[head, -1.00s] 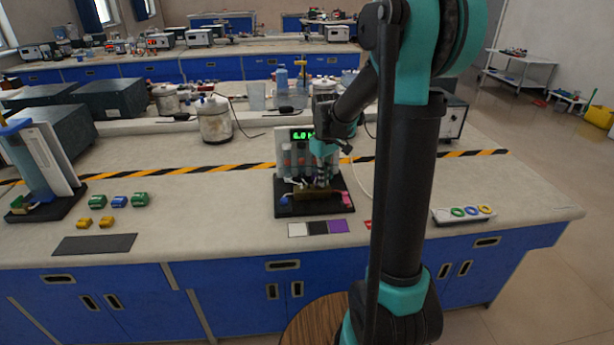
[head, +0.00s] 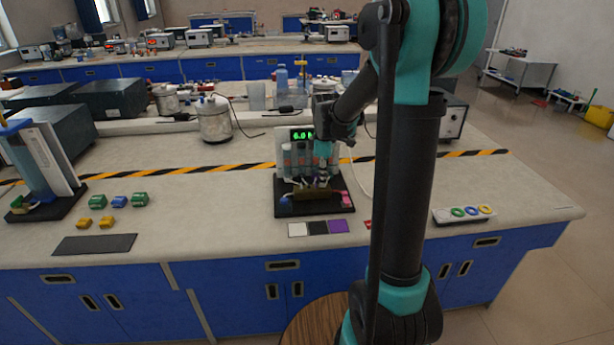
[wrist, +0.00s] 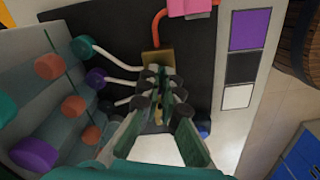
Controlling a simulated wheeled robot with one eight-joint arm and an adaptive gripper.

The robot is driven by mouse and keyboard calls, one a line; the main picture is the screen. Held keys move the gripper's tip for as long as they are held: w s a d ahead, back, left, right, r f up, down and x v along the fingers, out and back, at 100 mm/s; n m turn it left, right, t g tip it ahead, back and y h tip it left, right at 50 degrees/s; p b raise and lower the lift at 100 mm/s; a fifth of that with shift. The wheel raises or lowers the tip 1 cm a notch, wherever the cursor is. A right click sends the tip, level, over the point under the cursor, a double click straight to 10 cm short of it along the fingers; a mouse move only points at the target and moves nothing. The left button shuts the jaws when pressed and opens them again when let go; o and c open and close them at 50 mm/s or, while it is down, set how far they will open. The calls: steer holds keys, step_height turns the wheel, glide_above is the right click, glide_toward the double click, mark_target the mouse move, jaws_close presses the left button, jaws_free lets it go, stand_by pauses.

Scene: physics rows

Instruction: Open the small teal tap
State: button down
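In the wrist view, my gripper (wrist: 166,82) reaches down over the dark base at the brass-coloured block (wrist: 157,60). Its fingertips are close together there, and I cannot tell whether anything is between them. In the head view my gripper (head: 322,182) is low over the front of the same stand (head: 283,208). I cannot make out the small teal tap for certain; the fingers cover that part of the block. A teal round cap (wrist: 83,47) with a white tube shows to the left, apart from my fingers.
A pink part (wrist: 190,7) and a blue part (wrist: 203,130) flank the block. Tubes with orange caps (wrist: 48,66) and a purple cap (wrist: 37,153) stand close on the left. A lit green display (head: 301,135) is behind. White, black and purple patches (head: 338,226) lie in front.

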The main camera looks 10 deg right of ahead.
steer(key=n, duration=0.3)
steer(key=c, duration=2.1)
jaws_free()
steer(key=shift+n, duration=0.3)
steer(key=shift+o, duration=0.2)
steer(key=shift+r, duration=3.5)
